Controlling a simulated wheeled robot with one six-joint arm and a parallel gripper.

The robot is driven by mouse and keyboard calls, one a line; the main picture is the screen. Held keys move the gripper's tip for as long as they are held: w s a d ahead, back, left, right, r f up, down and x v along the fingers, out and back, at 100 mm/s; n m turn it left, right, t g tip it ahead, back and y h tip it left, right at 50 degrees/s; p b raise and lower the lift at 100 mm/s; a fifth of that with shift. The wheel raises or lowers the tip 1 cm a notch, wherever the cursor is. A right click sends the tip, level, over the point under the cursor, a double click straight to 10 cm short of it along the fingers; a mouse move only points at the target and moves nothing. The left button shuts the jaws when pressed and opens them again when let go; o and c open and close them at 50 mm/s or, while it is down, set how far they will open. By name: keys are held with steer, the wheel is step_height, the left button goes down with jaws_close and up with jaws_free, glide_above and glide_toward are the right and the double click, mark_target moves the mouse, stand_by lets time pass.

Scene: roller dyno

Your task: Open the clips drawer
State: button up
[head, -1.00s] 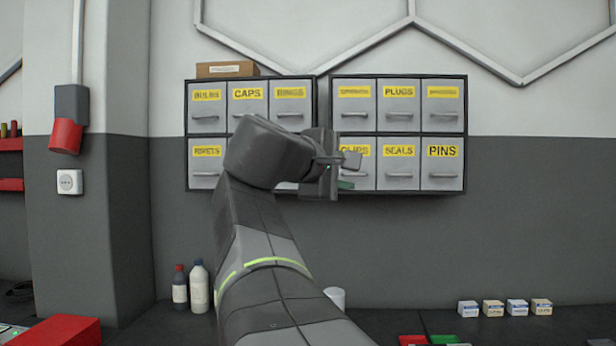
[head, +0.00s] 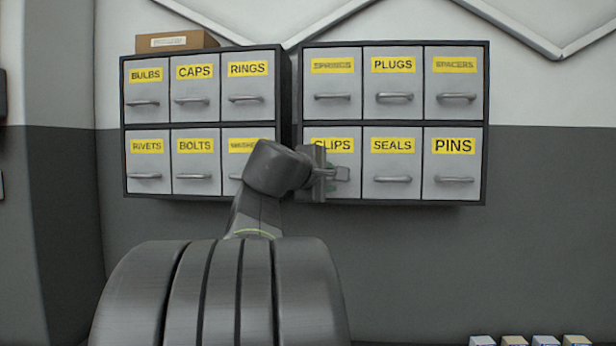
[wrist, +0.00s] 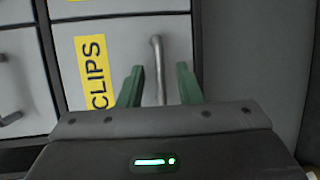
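The clips drawer (head: 351,158) is the lower left drawer of the right-hand cabinet (head: 488,120). It looks shut and has a grey front with a yellow CLIPS label. My gripper (head: 337,174) is in front of it and hides part of its front and handle. In the wrist view the clips drawer (wrist: 122,48) shows its bar handle (wrist: 156,58), which looks upright there. My gripper's two green fingers (wrist: 160,72) are apart, one on each side of the handle. I see no finger touching the handle, and how deep they reach around it is unclear.
A left-hand cabinet (head: 122,105) with similar labelled drawers hangs beside it, a cardboard box (head: 175,42) on top. The seals drawer (head: 392,163) is to the right and the springs drawer (head: 332,84) above. Small boxes (head: 515,340) stand low at the right. The wall below the cabinets is clear.

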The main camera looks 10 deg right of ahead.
steer(key=shift+w+d, duration=0.1)
steer(key=shift+w, duration=0.05)
jaws_close()
steer(key=s+a+b, duration=0.2)
steer(key=s+a, duration=0.1)
steer(key=s, duration=0.7)
steer(key=shift+s, duration=0.25)
jaws_free()
steer(key=shift+s+a, duration=0.1)
steer(key=b+v, duration=0.1)
steer(key=v, duration=1.2)
steer(key=shift+s+a+b, duration=0.2)
steer(key=shift+b, duration=0.15)
